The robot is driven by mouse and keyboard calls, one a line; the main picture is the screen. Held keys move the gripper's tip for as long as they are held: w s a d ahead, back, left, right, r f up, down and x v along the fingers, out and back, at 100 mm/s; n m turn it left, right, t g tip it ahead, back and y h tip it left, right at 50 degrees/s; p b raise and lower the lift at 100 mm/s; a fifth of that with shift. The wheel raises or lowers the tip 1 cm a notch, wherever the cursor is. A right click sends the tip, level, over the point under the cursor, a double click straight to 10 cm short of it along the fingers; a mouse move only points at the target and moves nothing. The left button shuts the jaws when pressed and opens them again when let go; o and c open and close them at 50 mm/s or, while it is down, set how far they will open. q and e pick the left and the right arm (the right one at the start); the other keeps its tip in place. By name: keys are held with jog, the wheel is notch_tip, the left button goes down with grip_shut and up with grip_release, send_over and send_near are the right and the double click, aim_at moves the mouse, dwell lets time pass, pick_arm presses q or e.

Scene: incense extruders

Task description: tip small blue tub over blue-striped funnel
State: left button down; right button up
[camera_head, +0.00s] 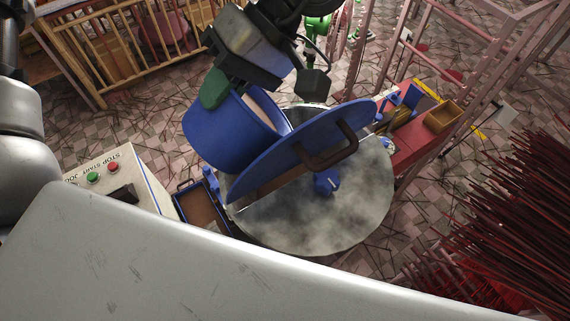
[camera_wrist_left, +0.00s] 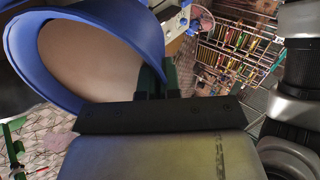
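A blue tub (camera_head: 228,132) hangs strongly tilted over a large round grey, cloudy-patterned top (camera_head: 350,210). My left gripper (camera_head: 222,88) is shut on the tub's rim, with its green finger against the blue wall. In the left wrist view the tub (camera_wrist_left: 45,25) shows its blue rim and a smooth tan inside; the dark green fingers (camera_wrist_left: 160,82) are at its edge. A blue round lid (camera_head: 312,138) with a brown handle stands raised in front of the tub and hides part of it. No blue stripes on a funnel can be made out. My right gripper is not in view.
A white control box (camera_head: 115,175) with green and red buttons stands at the left. A red bench (camera_head: 415,140) with a wooden box (camera_head: 443,116) is at the right. Bundles of dark red sticks (camera_head: 510,220) fill the lower right. A wooden railing (camera_head: 110,50) stands behind.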

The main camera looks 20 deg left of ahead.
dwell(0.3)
pick_arm(q)
jog(key=shift+w+d+g+y, duration=0.25)
jog(key=shift+d+g+y, duration=0.05)
jog(key=shift+d+y, duration=0.15)
jog(key=shift+a, duration=0.1)
jog(key=shift+w+r+g+y, duration=0.2)
jog(key=shift+g+y, duration=0.05)
jog(key=shift+g, duration=0.05)
jog(key=shift+w+d+r, duration=0.1)
jog(key=shift+d, duration=0.3)
jog(key=shift+a, duration=0.25)
jog(key=shift+d, duration=0.1)
dwell(0.4)
jog(key=shift+w+d+r+g+y, duration=0.25)
jog(key=shift+w+d+g+y, duration=0.15)
jog(key=shift+d, duration=0.2)
jog(key=shift+a, duration=0.2)
